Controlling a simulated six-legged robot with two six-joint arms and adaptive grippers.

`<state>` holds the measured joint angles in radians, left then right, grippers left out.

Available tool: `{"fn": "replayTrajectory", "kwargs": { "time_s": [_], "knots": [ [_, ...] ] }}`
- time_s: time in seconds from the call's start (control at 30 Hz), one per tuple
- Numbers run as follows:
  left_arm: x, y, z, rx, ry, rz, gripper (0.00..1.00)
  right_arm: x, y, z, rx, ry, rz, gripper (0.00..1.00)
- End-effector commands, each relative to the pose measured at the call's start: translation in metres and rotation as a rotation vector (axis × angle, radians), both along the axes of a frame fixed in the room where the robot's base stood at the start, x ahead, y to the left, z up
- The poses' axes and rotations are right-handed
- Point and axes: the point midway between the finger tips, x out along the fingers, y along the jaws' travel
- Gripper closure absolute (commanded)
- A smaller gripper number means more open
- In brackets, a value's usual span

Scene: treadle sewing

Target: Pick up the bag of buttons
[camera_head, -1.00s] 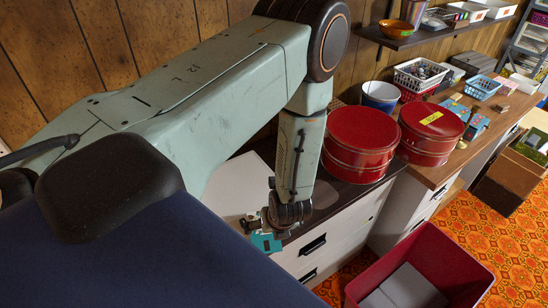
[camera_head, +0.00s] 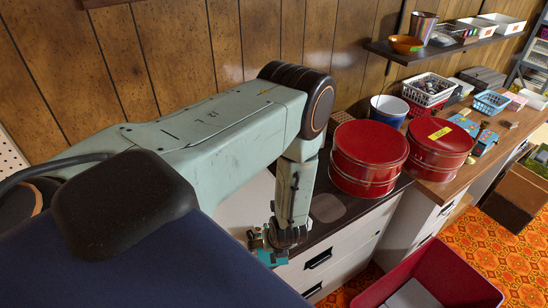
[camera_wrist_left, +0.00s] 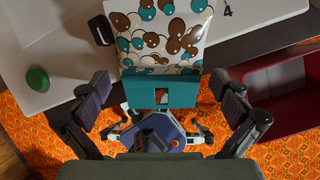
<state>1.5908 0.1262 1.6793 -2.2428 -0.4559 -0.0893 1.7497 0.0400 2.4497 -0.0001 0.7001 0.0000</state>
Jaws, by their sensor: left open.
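The bag of buttons (camera_wrist_left: 160,35) shows in the left wrist view, printed with brown, teal and white discs, with a teal header (camera_wrist_left: 162,92) that has a hanging hole. It lies at the edge of a pale surface. In the head view only a teal bit (camera_head: 272,258) shows below the gripper. My left gripper (camera_wrist_left: 160,100) is open, with one finger on each side of the header and gaps between. It also shows in the head view (camera_head: 268,240), partly hidden by its own wrist. My right gripper is in neither view.
A red bin (camera_head: 450,262) stands on the orange patterned carpet (camera_head: 500,240).

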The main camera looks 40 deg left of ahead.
Motion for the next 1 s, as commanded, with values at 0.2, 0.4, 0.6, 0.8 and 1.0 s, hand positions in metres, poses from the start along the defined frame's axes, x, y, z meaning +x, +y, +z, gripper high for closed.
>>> {"fn": "replayTrajectory", "kwargs": {
  "time_s": [0.2,0.4,0.6,0.8,1.0],
  "knots": [
    [0.0009,0.0009,-0.0017,0.0,-0.001,0.0,0.0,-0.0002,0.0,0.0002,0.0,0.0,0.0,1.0],
    [0.0008,0.0007,-0.0016,0.0,-0.001,0.0,0.08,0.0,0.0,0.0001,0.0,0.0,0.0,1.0],
    [0.0007,0.0007,-0.0016,0.0,-0.001,0.0,0.25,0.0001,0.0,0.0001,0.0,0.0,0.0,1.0],
    [-0.0002,0.0007,-0.0019,0.0,0.0,0.001,0.42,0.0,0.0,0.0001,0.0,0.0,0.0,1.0],
    [-0.0005,0.0008,-0.0021,0.0,0.002,0.002,0.47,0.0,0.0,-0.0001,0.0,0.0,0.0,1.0]
  ]
}}
